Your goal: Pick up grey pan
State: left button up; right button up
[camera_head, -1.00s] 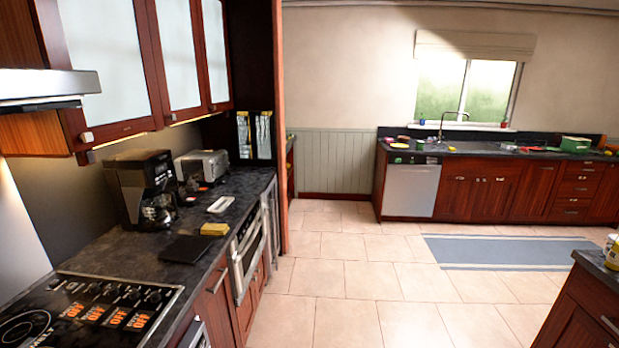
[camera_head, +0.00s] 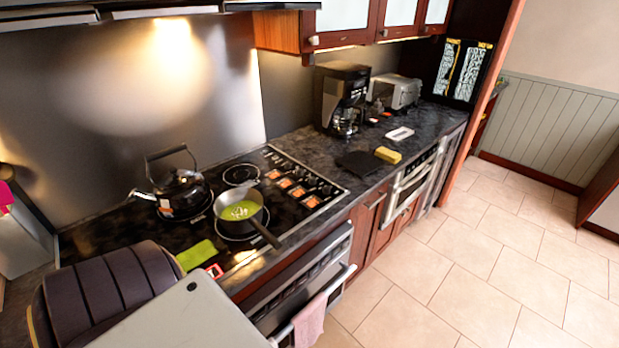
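The grey pan (camera_head: 251,220) sits on a burner near the front of the black cooktop. Something yellow-green (camera_head: 239,210) lies in the pan. Neither of my grippers shows in the head view.
A black kettle (camera_head: 182,190) stands left of the pan on the cooktop (camera_head: 292,228). A green cloth or pad (camera_head: 196,255) lies at the near counter edge. The oven handle below holds a pink towel (camera_head: 309,321). A coffee maker (camera_head: 341,97) and a yellow sponge (camera_head: 388,155) are farther right.

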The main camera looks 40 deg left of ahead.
aim_at(253, 201)
jog(key=u, duration=1.75)
